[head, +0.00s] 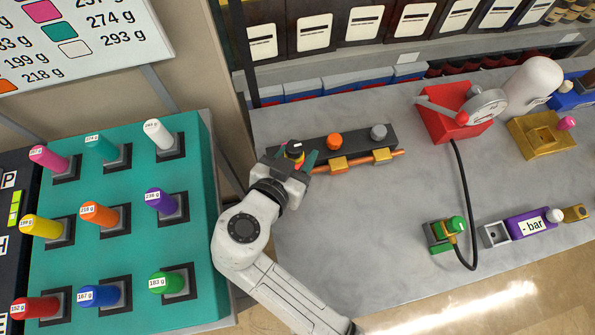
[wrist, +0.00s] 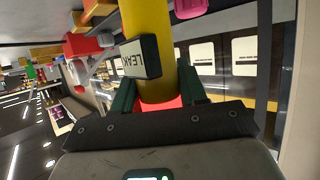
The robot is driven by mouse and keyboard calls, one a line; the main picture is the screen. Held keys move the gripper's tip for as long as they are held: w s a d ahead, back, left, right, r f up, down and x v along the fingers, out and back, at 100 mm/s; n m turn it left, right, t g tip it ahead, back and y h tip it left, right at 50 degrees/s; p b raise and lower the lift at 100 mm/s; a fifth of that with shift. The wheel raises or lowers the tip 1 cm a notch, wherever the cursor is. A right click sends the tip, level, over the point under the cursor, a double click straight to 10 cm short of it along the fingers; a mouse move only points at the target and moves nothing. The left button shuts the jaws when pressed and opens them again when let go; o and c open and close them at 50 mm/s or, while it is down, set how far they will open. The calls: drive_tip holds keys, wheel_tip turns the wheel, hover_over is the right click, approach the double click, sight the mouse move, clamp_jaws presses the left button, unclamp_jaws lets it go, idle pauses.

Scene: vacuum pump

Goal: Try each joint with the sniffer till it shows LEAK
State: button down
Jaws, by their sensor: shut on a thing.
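My gripper (head: 291,156) is shut on the sniffer (wrist: 148,25), a yellow cylinder with a red lower end. The sniffer's dark display box (wrist: 140,60) shows the word LEAK, turned over in the wrist view. In the head view only its dark top shows between my fingers. My gripper is at the left end of a copper pipe (head: 360,161) with two brass joints, one nearer (head: 338,165) and one farther right (head: 382,156). The sniffer's tip is hidden, so I cannot tell which joint it touches.
A dark bar (head: 357,143) with orange and grey knobs lies behind the pipe. A red gauge unit (head: 455,122) with a black hose stands to the right. A teal board (head: 135,215) of coloured handles is at left. The bench front-centre is clear.

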sight(297, 142)
drive_tip(key=shift+r, duration=0.1)
drive_tip(key=shift+w+a+r+b, duration=0.1)
drive_tip(key=shift+a+r+b, duration=0.1)
drive_tip(key=shift+r+b, duration=0.45)
wheel_tip(297, 142, up, 4)
drive_tip(key=shift+d+r+b, duration=0.1)
drive_tip(key=shift+b, duration=1.15)
drive_tip(key=shift+d+r, duration=0.1)
drive_tip(key=shift+r, duration=0.65)
